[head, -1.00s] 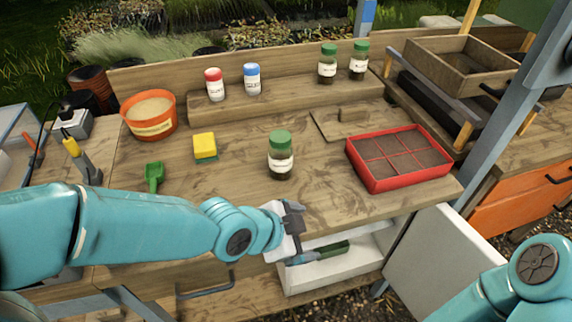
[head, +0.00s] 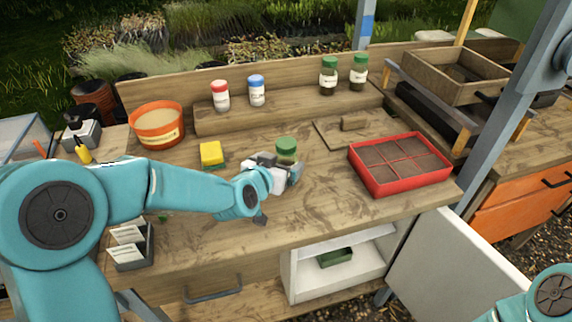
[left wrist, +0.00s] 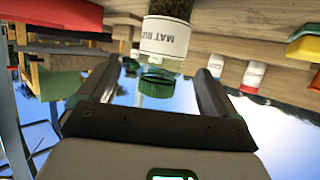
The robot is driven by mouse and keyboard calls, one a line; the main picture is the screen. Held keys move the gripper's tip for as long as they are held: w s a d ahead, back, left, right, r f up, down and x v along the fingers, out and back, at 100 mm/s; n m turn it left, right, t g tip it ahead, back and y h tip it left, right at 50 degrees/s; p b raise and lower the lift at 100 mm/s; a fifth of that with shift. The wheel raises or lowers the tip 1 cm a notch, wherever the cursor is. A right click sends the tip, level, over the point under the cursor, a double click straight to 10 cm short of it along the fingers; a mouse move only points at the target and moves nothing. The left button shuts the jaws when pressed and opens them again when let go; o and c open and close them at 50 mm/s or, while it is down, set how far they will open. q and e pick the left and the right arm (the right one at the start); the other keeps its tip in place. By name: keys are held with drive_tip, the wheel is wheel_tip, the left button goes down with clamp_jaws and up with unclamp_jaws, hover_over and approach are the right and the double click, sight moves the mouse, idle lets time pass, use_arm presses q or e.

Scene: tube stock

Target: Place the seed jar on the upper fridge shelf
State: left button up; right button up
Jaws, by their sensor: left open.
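The seed jar (head: 286,149) has a green lid and stands upright on the middle of the bench. My left gripper (head: 281,172) is open at the jar and hides its lower body in the head view. In the left wrist view the picture is upside down, and the jar (left wrist: 165,38) with its white label shows between the two spread fingers (left wrist: 165,65). I cannot tell whether they touch it. The fridge (head: 291,275) stands open below the bench front, its upper shelf (head: 345,242) showing no objects. My right gripper is out of view.
A green item (head: 334,257) lies lower in the fridge; its white door (head: 440,262) swings out right. A red seed tray (head: 400,190) sits right of the jar, a yellow sponge (head: 211,153) left. Two more green-lidded jars (head: 328,77) stand on the back ledge (head: 290,114).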

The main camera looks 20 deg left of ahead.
use_arm(q)
drive_tip(key=x, duration=0.5)
drive_tip(key=shift+w+a+r+p, duration=0.15)
drive_tip(key=shift+w+p, duration=0.1)
drive_tip(key=shift+p, duration=0.15)
drive_tip(key=shift+c, duration=0.2)
drive_tip(key=c, duration=1.1)
drive_tip(key=shift+r, duration=0.1)
drive_tip(key=shift+c, duration=0.9)
drive_tip(key=shift+r, duration=0.1)
